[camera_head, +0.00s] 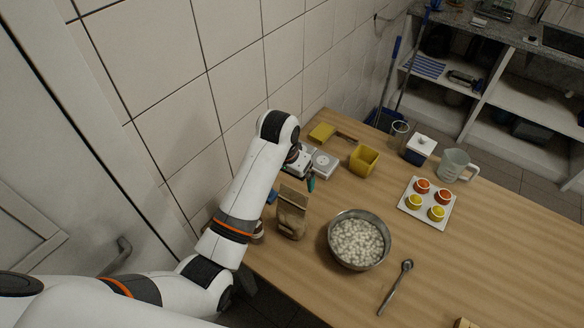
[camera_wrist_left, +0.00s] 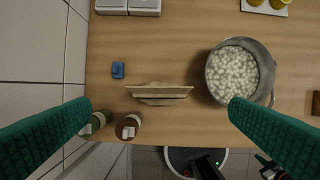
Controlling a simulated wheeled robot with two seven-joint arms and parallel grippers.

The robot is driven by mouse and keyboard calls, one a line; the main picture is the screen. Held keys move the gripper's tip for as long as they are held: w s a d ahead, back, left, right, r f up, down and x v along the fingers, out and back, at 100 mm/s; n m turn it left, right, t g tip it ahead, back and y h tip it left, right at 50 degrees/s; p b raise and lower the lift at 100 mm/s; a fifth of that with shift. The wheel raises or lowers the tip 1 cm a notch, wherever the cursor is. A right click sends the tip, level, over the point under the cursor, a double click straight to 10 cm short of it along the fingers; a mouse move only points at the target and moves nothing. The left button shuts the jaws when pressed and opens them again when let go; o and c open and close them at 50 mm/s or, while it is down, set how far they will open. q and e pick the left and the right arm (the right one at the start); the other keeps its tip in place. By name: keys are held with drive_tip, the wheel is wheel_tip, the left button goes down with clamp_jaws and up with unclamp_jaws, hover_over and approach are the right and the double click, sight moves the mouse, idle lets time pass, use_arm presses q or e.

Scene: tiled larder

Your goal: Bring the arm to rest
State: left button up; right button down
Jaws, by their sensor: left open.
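My left arm reaches in from the left in the head view, and its gripper (camera_head: 306,181) is over the back left of the wooden table, mostly hidden behind its wrist. In the left wrist view the two green fingers of the left gripper (camera_wrist_left: 160,106) are wide apart with nothing between them. Below the fingers a paper bag (camera_wrist_left: 159,91) stands on the table; it also shows in the head view (camera_head: 291,214), in front of the gripper. My right gripper is not seen.
A yellow container (camera_head: 364,159), a blue-and-white box (camera_head: 419,149), a mug (camera_head: 455,165) and a white tray (camera_head: 413,211) of small cups stand farther back. A tiled wall borders the left.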

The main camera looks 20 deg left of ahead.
use_arm(q)
drive_tip(key=s+a+f+n, duration=0.1)
drive_tip(key=s+a+f, duration=0.15)
drive_tip(key=s, duration=0.45)
drive_tip(key=s+a+f, duration=0.2)
drive_tip(key=s+f, duration=0.2)
drive_tip(key=s, duration=0.4)
drive_tip(key=s+a+r+t, duration=0.1)
drive_tip(key=s+a+r, duration=0.15)
drive_tip(key=s, duration=1.05)
wheel_tip(320, 180, down, 31)
drive_tip(key=s+g+b, duration=0.1)
drive_tip(key=b, duration=0.6)
drive_tip(key=s+a+f+b, duration=0.1)
drive_tip(key=s+f+b, duration=0.1)
drive_tip(key=s+f, duration=0.6)
drive_tip(key=s+a+f+g+b, duration=0.1)
drive_tip(key=s+f+b, duration=0.2)
drive_tip(key=s+f, duration=0.6)
wheel_tip(320, 180, down, 6)
drive_tip(key=shift+a+y, duration=0.2)
drive_tip(key=shift+y, duration=0.2)
